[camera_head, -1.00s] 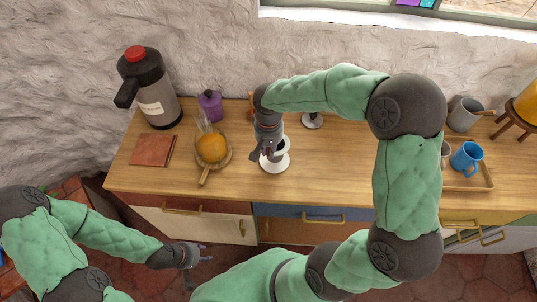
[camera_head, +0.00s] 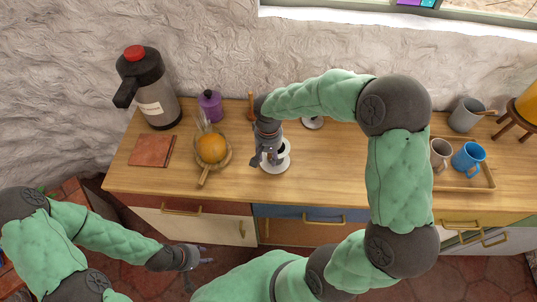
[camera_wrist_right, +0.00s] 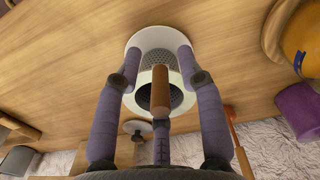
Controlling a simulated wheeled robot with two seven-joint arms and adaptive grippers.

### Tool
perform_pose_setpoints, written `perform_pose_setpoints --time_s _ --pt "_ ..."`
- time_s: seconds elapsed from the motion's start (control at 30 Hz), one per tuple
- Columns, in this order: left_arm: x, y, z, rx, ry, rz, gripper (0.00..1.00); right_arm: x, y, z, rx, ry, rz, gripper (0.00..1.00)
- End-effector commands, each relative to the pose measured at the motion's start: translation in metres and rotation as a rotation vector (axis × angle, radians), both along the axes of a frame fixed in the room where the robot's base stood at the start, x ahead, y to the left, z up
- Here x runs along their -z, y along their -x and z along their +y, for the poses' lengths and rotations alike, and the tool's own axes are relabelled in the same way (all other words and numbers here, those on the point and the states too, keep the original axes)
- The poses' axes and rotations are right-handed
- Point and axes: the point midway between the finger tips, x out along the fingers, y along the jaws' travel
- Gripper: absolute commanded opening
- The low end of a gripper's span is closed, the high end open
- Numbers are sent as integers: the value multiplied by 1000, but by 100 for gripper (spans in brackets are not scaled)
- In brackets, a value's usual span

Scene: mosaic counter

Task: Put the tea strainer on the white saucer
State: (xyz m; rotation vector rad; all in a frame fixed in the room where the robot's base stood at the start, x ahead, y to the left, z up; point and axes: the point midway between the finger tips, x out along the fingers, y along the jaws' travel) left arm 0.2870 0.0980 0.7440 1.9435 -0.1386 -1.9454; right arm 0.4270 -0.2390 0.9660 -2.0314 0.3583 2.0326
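The white saucer (camera_head: 268,172) lies on the wooden counter in front of my right gripper (camera_head: 264,164). It also shows in the right wrist view (camera_wrist_right: 147,38). The tea strainer (camera_head: 284,147) has a pale rim, dark mesh and a brown handle. In the right wrist view the strainer (camera_wrist_right: 160,92) appears to stand on the saucer, its handle pointing toward the camera. The right gripper's purple fingers (camera_wrist_right: 158,75) are spread around the handle with gaps at both sides. My left gripper (camera_head: 204,254) is low at the left, in front of the counter, with fingers apart and empty.
A wooden board with an orange fruit (camera_head: 212,148) lies left of the saucer. At the right a tray (camera_head: 475,181) holds mugs. The counter front near the saucer is clear.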

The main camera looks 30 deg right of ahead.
Motion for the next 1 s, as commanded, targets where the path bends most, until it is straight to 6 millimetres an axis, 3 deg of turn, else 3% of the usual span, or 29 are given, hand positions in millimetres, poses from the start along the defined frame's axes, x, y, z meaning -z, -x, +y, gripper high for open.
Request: perform_pose_setpoints --time_s 0.27,0.7,1.0 --pt "-5 0 0 0 0 0 40 -11 -1 0 0 0 -2 39" --pt "-21 0 0 0 0 0 40 -95 -1 0 -1 0 -2 39" --pt "-25 0 0 0 0 0 40 -122 0 0 -1 0 0 39"
